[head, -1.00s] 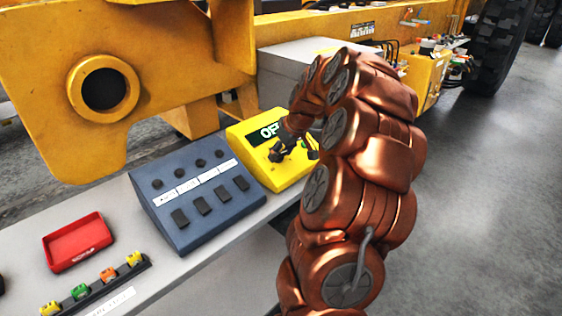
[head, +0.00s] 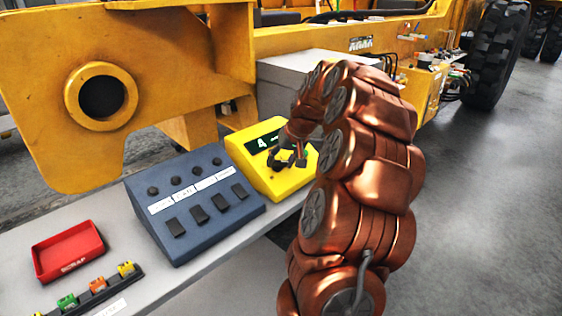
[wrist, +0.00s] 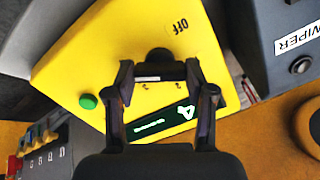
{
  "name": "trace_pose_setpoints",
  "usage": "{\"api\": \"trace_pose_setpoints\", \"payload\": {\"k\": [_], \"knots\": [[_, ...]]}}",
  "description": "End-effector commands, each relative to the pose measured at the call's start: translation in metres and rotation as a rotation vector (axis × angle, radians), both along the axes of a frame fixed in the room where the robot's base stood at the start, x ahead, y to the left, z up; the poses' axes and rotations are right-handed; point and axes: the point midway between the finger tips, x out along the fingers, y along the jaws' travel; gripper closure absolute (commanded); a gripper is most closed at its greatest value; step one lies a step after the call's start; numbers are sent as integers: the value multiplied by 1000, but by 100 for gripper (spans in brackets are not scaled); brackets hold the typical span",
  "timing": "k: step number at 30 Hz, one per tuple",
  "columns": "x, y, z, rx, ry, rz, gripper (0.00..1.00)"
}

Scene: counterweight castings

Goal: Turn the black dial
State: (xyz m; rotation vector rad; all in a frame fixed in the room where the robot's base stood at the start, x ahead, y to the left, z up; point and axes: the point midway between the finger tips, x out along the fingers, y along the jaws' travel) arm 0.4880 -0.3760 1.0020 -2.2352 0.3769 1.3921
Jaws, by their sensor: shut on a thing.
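The yellow control box (head: 290,182) stands on the grey bench, with a dark display (head: 264,143) that reads 4. The display also shows upside down in the wrist view (wrist: 160,125). The black dial (wrist: 160,57) is on the box's face, with an OFF label beside it. My gripper (wrist: 160,72) is shut on the dial, one finger on each side. In the head view my gripper (head: 288,160) is over the box's face and hides most of the dial. A green button (wrist: 88,101) is on the same face, left of my gripper in the wrist view.
A blue-grey panel (head: 195,205) with several knobs and flaps stands left of the box. A red scrap tray (head: 68,268) and a rack of coloured parts (head: 95,290) lie further left. Large yellow machinery (head: 130,60) rises behind. Open floor (head: 480,220) is at right.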

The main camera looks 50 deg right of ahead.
Motion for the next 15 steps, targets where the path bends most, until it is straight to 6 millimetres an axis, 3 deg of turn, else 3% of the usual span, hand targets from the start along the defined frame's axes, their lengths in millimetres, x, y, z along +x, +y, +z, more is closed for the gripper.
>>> {"api": "trace_pose_setpoints", "payload": {"k": [8, 9, 15], "knots": [[0, 0, -1, 3, 1, -1, 81], [0, 0, -1, 3, 1, -1, 43], [0, 0, 0, 2, 0, 0, 22]]}}
